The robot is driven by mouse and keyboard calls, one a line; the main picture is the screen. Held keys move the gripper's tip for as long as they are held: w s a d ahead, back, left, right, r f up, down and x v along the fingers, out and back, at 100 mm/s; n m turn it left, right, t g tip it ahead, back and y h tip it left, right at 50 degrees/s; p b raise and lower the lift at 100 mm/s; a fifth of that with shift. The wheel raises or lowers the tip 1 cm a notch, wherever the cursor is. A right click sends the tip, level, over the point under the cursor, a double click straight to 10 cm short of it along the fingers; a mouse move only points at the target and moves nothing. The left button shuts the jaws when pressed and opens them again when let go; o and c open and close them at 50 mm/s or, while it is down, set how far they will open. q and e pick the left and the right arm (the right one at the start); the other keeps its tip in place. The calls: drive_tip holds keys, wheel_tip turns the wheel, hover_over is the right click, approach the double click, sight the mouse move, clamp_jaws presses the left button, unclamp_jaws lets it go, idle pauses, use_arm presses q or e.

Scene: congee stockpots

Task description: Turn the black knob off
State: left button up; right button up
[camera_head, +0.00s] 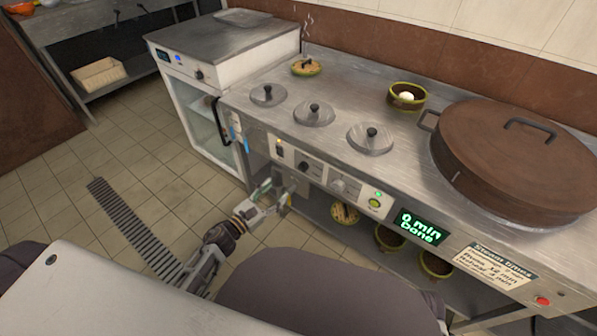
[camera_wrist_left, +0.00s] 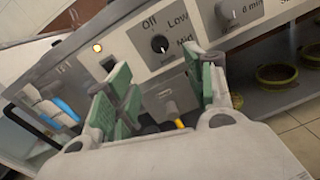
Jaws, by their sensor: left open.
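The black knob (camera_head: 303,167) is on the front panel of the steel counter, left of a pale knob. In the left wrist view the black knob (camera_wrist_left: 159,44) sits below the "Off" label, with "Low" and "Mid" to its right; a small pale mark shows on it, too small to read surely. My left gripper (camera_head: 276,192) is open and empty, in front of the panel, below and left of the black knob. In the left wrist view its green-padded fingers (camera_wrist_left: 165,95) stand apart below the knob, not touching it. My right gripper is not in view.
The pale knob (camera_head: 338,185) and a lit green button (camera_head: 375,203) are to the right. A green display (camera_head: 421,227) reads "0 min Done". A large brown lidded pot (camera_head: 490,165) stands on the counter. A glass-door cabinet (camera_head: 195,100) stands at left. A shelf with bowls is below the panel.

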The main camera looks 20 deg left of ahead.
sight(301, 169)
use_arm(q)
drive_tip(key=shift+b+x, duration=0.3)
drive_tip(key=shift+x, duration=6.15)
drive_tip(key=shift+c, duration=0.2)
drive_tip(key=c, duration=1)
